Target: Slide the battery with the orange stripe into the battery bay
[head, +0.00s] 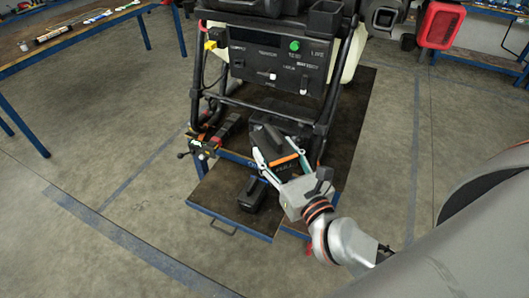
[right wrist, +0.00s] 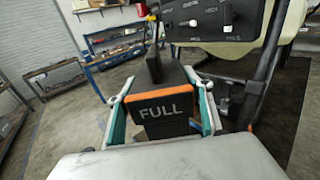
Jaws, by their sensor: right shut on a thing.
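The battery with the orange stripe (right wrist: 165,112) is black, and its near end reads "FULL" in the right wrist view. In the head view this battery (head: 285,167) is in front of the spray drone (head: 277,65), below its panel. My right gripper (head: 279,158) is shut on it, with one finger along each side. A black handle stands up from its top. The battery bay cannot be made out clearly; the battery and the frame bars cover that area. I cannot tell whether the battery's far end is inside it. My left gripper is not in view.
Another black battery (head: 251,194) lies on the low platform (head: 213,196) in front of the drone. Black tubular bars (head: 335,88) flank the panel. A workbench with tools (head: 75,38) stands at the upper left. The floor to the left is open.

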